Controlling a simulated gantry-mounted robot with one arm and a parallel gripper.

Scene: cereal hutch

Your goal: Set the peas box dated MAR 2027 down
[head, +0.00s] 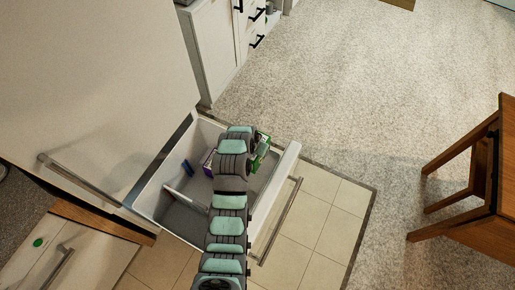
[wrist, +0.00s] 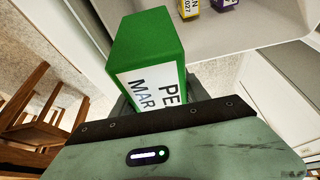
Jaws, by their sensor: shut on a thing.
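The peas box (wrist: 146,52) is green with a white label that reads "PE" and "MAR"; the rest of its print, including the year, is hidden. In the wrist view it sits in my gripper (wrist: 155,95), which is shut on it. In the head view the green box (head: 262,148) shows beside the end of my arm, above the right part of the open drawer (head: 286,165). My arm covers most of the gripper there, and I cannot tell whether the box touches the drawer.
Inside the drawer, a purple box (head: 208,160) stands near the back and a thin white divider (head: 180,196) runs across the left part. The wrist view shows a yellow box (wrist: 189,8) and a purple box (wrist: 226,4). A wooden chair (head: 480,200) stands at right.

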